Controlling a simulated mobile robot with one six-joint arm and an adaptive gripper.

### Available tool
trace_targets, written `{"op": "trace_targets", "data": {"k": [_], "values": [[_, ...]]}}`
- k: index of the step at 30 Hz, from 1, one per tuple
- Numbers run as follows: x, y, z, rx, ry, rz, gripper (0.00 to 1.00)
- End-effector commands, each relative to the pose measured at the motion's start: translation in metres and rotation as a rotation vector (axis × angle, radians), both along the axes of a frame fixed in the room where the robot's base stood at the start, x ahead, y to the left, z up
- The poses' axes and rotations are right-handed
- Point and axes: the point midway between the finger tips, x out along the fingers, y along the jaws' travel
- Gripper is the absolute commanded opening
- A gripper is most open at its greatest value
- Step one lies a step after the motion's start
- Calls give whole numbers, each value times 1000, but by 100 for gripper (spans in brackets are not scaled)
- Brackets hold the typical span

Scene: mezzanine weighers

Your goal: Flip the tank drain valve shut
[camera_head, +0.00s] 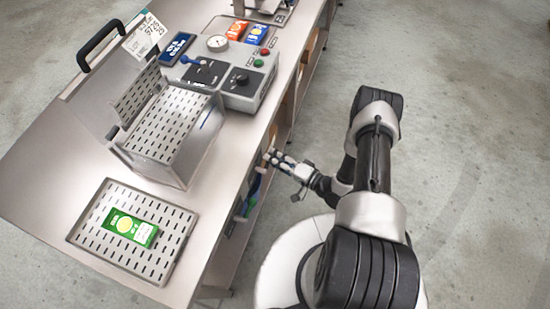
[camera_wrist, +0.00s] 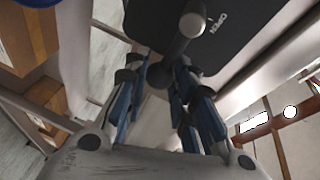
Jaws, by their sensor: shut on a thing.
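The valve lever (camera_wrist: 178,48) shows in the wrist view as a grey bar with a rounded end. It stands in front of a black plate (camera_wrist: 245,38) that bears the word OPEN. My gripper (camera_wrist: 161,74) has its blue-sided fingers on both sides of the lever's near end and is shut on it. In the head view my gripper (camera_head: 272,158) is low at the bench's right side, below the top. The lever is not clear there, and the tank and the valve body cannot be made out.
The steel bench (camera_head: 60,165) carries a perforated open-sided bin (camera_head: 158,122), a control box (camera_head: 243,88) with gauge and buttons, and a perforated tray (camera_head: 88,245) with a green packet (camera_head: 131,227). Floor at right is clear.

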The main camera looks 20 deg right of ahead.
Motion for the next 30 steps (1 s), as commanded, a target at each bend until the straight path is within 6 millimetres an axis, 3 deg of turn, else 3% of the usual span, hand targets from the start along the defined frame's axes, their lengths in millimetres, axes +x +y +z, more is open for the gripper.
{"op": "trace_targets", "data": {"k": [3,4,13,24,30], "values": [[-1,1,-2,-2,6,1,0],[-1,1,-2,-2,6,1,25],[-1,1,-1,-2,3,0,45],[-3,-2,-1,-3,1,-1,45],[-23,-19,3,-1,2,-8,45]]}}
